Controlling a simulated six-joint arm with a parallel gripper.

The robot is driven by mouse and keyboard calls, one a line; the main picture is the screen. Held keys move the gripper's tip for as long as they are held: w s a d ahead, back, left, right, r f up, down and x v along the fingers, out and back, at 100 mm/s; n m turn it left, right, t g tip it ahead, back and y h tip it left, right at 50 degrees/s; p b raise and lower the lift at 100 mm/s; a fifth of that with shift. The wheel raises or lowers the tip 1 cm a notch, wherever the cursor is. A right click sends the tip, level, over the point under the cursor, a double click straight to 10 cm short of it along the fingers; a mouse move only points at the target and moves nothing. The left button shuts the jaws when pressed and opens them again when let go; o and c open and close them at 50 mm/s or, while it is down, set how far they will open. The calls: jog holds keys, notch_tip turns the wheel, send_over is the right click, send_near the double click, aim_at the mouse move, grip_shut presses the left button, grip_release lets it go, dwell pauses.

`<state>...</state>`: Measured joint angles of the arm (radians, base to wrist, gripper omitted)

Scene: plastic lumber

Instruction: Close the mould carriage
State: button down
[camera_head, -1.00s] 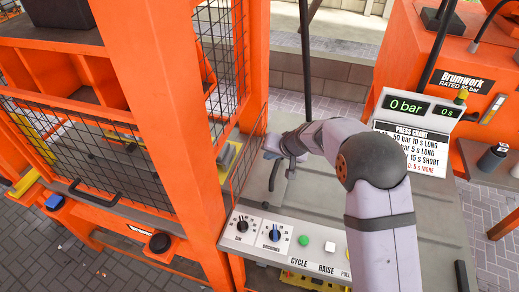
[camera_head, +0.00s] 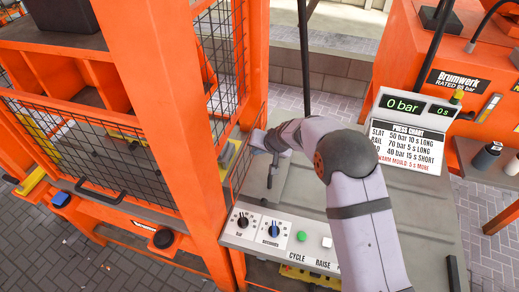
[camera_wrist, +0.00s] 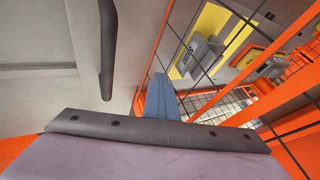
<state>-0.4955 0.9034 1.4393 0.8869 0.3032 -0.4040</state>
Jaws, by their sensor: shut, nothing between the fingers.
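In the wrist view, a yellow part (camera_wrist: 212,22) with a grey lettered block (camera_wrist: 203,48) shows behind the wire mesh. I cannot tell for sure whether this is the mould carriage. In the head view, yellow and grey parts (camera_head: 228,155) show through the press's side mesh, just left of my gripper. My gripper (camera_wrist: 160,98) is shut and empty, its blue-grey fingers near the mesh guard. In the head view it is at the left end of my arm (camera_head: 262,139), above the console's left edge. The carriage's full outline is hidden by the orange frame.
The orange press frame (camera_head: 165,120) and front mesh guard with a black handle (camera_head: 98,194) fill the left. A dark bar (camera_wrist: 108,45) stands close to my fingers. Below are the console's dials (camera_head: 258,228) and buttons (camera_head: 302,236). The display (camera_head: 419,107) reads 0 bar.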

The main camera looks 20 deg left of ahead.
aim_at(246, 147)
jog(key=a+p, duration=0.2)
jog(key=a, duration=0.2)
jog(key=shift+a+r, duration=0.1)
jog(key=shift+r, duration=0.05)
jog(key=shift+s, duration=0.1)
jog(key=b, duration=0.1)
jog(key=d+b, duration=0.1)
jog(key=shift+d+f+b, duration=0.15)
jog(key=shift+f+b, duration=0.15)
jog(key=shift+b, duration=0.05)
jog(key=d+b, duration=0.3)
jog(key=shift+d+f, duration=0.1)
jog(key=b+v, duration=0.2)
jog(key=v, duration=0.8)
jog(key=shift+r, duration=0.3)
